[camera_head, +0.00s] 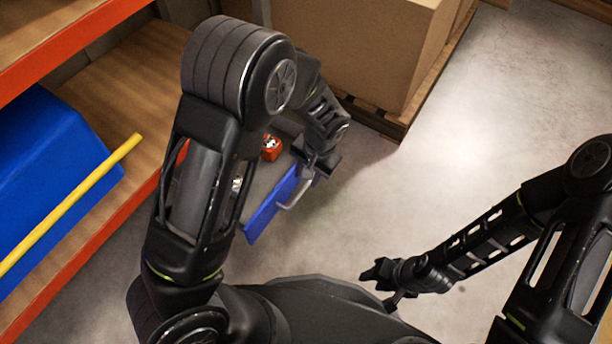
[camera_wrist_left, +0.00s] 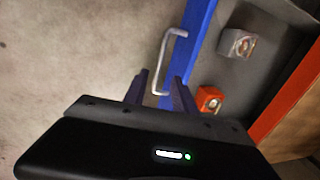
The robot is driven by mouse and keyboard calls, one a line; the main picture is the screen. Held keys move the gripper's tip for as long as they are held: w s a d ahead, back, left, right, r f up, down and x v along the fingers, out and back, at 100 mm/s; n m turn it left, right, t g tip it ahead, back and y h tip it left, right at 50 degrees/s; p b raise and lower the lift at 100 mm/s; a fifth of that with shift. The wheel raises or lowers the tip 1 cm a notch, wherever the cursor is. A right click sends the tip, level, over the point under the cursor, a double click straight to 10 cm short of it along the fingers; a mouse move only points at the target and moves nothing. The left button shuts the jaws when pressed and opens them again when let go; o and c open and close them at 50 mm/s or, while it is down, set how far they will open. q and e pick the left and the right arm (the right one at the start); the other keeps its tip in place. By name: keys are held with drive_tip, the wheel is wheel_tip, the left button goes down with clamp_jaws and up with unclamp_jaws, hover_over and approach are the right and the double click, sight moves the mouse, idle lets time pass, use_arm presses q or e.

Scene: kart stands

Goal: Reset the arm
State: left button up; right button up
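My left gripper (camera_head: 312,172) reaches down to an open blue-fronted drawer (camera_head: 266,212) in the head view. In the left wrist view its two fingers (camera_wrist_left: 158,92) stand apart. The lower end of the drawer's pale grey handle (camera_wrist_left: 168,58) shows between or just beyond the fingertips; I cannot tell if they touch it. The handle also shows in the head view (camera_head: 294,195) below the gripper. My right gripper (camera_head: 379,272) hangs over the floor at lower right, apart from everything; its fingers are too small to tell.
The grey drawer interior holds an orange object (camera_wrist_left: 209,99) and a grey metal block (camera_wrist_left: 237,43). An orange-edged wooden shelf with a blue bin (camera_head: 50,170) and yellow bar (camera_head: 75,203) stands left. A cardboard box (camera_head: 365,45) is behind. The floor at right is clear.

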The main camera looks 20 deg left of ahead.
idle(0.5)
use_arm(q)
drive_tip(key=s+d+f+t+h, duration=0.2)
drive_tip(key=s+d+f+h, duration=0.25)
drive_tip(key=d+f, duration=0.3)
drive_tip(key=s+a+f+n+g+h, duration=0.1)
drive_tip(key=s+f+n, duration=0.15)
drive_tip(key=s, duration=0.45)
drive_tip(key=s+a+f+n+h, duration=0.1)
drive_tip(key=s+f+n, duration=0.15)
drive_tip(key=s, duration=0.45)
wheel_tip(320, 180, up, 27)
drive_tip(key=s+d+p, duration=0.1)
drive_tip(key=p, duration=2.6)
drive_tip(key=shift+s+r+g, duration=0.15)
drive_tip(key=shift+r+g, duration=0.05)
drive_tip(key=shift+g, duration=0.2)
drive_tip(key=shift+d, duration=0.1)
